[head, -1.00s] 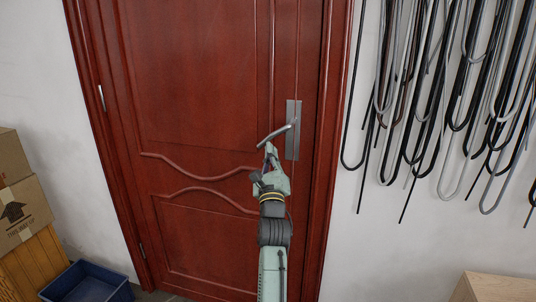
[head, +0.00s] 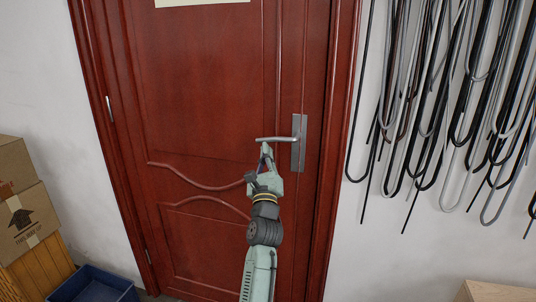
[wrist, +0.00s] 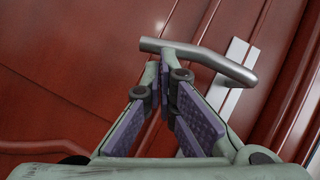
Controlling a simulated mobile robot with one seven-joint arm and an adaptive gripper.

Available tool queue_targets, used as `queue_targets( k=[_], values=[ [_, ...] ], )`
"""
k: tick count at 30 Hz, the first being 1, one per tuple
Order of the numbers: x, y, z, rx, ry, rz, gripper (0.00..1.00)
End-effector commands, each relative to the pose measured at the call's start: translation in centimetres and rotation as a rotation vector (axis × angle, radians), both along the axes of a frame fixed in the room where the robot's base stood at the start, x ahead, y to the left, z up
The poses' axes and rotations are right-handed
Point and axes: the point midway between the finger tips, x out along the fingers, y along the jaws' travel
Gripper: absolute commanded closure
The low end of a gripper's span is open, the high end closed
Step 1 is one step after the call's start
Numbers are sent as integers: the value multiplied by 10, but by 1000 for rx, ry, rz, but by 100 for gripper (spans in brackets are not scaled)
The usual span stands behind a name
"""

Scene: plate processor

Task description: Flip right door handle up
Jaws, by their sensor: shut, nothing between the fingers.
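The silver lever handle (head: 280,139) sits on a grey plate (head: 299,157) at the right side of the red-brown door (head: 200,85). The lever points left and is about level. My gripper (head: 266,149) is just below the lever's left part, its fingertips at or very near its underside. In the wrist view the handle (wrist: 228,67) crosses above the fingertips (wrist: 166,60), which are together with nothing between them. Exact contact with the lever is hard to tell.
Black and grey cables (head: 440,90) hang on the wall to the right. Cardboard boxes (head: 25,210) and a blue bin (head: 95,284) stand at the lower left. A pale box top (head: 498,291) shows at the lower right. The door front is clear.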

Motion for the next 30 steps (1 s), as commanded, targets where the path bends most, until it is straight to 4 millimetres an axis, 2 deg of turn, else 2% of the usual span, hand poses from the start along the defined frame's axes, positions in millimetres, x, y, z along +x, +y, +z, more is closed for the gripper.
queue_targets(
  k=[21,26,30],
  values=[
    [1,2,2,0,1,1,100],
    [2,2,-12,0,1,0,100],
    [5,1,-39,1,2,-1,100]
  ],
)
